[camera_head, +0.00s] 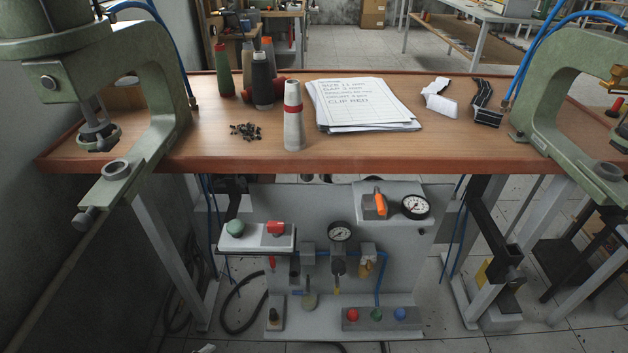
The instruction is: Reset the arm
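Neither of my grippers shows in the head view, and I cannot make out any part of my arms. A green C-shaped pneumatic press (155,75) stands at the left end of the wooden table (220,155). A second green press (545,95) stands at the right end. Below the table is a grey control panel (410,255) with two round gauges, an orange lever (380,202) and a white box with a green and a red button (257,237). A lower strip has red, green and blue buttons (377,315).
On the table stand several thread cones (262,80), a white cone with a red band (293,115), a pile of small dark pieces (245,131), a stack of written sheets (362,105) and two folded strips (440,100). The front table edge is clear. Blue hoses hang beside the panel.

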